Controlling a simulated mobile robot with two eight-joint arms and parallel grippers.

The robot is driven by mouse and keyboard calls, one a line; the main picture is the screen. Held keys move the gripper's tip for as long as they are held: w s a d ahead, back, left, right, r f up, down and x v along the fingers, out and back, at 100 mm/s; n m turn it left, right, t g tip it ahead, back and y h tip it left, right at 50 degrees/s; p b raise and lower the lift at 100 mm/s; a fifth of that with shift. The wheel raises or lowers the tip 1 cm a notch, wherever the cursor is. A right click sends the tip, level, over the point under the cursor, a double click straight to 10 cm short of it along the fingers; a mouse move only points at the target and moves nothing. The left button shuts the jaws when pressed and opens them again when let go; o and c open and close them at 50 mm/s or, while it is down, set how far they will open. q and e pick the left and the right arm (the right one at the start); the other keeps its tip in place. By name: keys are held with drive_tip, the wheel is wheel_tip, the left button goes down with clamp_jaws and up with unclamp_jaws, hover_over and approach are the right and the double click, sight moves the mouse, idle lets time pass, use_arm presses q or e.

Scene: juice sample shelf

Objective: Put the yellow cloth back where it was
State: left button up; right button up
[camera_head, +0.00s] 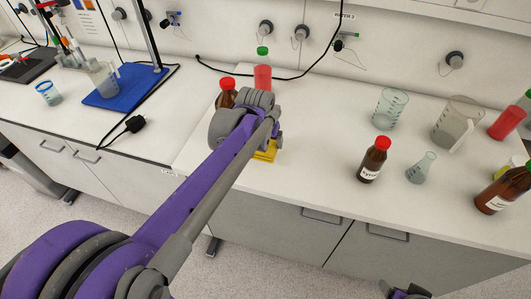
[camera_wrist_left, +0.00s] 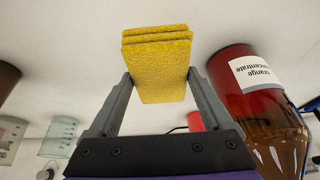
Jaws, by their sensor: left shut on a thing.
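The yellow cloth (camera_wrist_left: 158,62) is a folded, layered pad between the two fingers of my left gripper (camera_wrist_left: 160,78) in the left wrist view. The fingers are shut on its sides. In the head view, part of the cloth (camera_head: 266,154) shows just past my left wrist, over the front part of the white counter (camera_head: 310,170). My wrist hides the fingers there, and I cannot tell whether the cloth touches the counter. A small dark part of what looks like my right gripper (camera_head: 408,292) shows at the bottom edge; its fingers are not clear.
A red-capped brown bottle (camera_head: 227,95), labelled orange concentrate in the wrist view (camera_wrist_left: 250,90), stands close by the left gripper. A red juice bottle (camera_head: 262,72) stands behind. A syrup bottle (camera_head: 373,160), a flask (camera_head: 421,169) and beakers (camera_head: 390,108) stand right. Counter between is clear.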

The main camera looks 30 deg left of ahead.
use_arm(q)
drive_tip(key=shift+s+f, duration=0.1)
drive_tip(key=shift+f, duration=2.25)
drive_tip(key=shift+f, duration=0.2)
drive_tip(key=o, duration=1.2)
drive_tip(key=shift+o, duration=0.2)
drive_tip(key=shift+r, duration=0.15)
